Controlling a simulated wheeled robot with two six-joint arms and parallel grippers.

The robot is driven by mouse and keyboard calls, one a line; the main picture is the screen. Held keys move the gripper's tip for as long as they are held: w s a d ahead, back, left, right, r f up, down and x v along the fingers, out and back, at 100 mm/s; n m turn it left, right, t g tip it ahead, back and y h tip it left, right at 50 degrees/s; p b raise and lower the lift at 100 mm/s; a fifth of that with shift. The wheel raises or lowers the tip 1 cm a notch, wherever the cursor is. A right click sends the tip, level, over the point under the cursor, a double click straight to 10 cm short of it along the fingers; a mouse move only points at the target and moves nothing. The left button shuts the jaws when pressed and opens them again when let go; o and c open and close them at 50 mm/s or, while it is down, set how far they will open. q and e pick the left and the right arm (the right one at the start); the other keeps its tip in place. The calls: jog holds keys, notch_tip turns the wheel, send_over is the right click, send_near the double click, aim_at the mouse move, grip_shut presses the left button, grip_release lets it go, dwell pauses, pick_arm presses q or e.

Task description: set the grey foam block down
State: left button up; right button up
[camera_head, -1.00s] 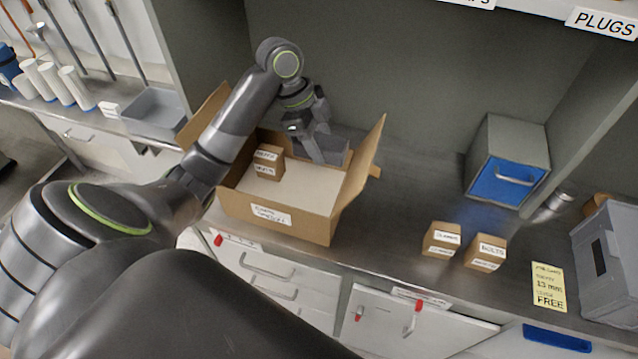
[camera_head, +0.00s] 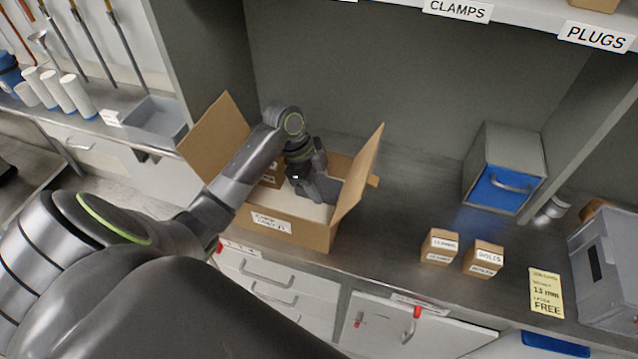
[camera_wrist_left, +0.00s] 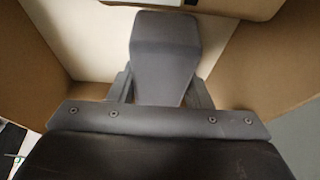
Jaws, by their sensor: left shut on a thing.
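My left gripper (camera_head: 316,190) reaches down into an open cardboard box (camera_head: 315,238) on the bench. In the left wrist view, the gripper's two fingers (camera_wrist_left: 160,88) are shut on the grey foam block (camera_wrist_left: 165,50), one finger on each side. The block is inside the box walls, over the pale floor of the box (camera_wrist_left: 85,40). In the head view the block is hard to tell apart from the dark gripper. I cannot tell whether its underside touches the floor. My right gripper is out of view.
A small labelled carton (camera_head: 273,177) sits inside the box, partly behind my arm. The box's side flaps (camera_head: 358,172) stand up. To the right are two small cartons (camera_head: 440,246), a blue-fronted cabinet (camera_head: 505,185) and a grey bin (camera_head: 606,262). The bench between has free room.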

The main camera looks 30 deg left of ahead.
pick_arm(q)
jog(key=shift+f, duration=0.1)
jog(key=o, duration=1)
jog(key=shift+c, duration=0.2)
jog(key=p+v, duration=1.1)
jog(key=v, duration=0.1)
jog(key=shift+s, duration=0.1)
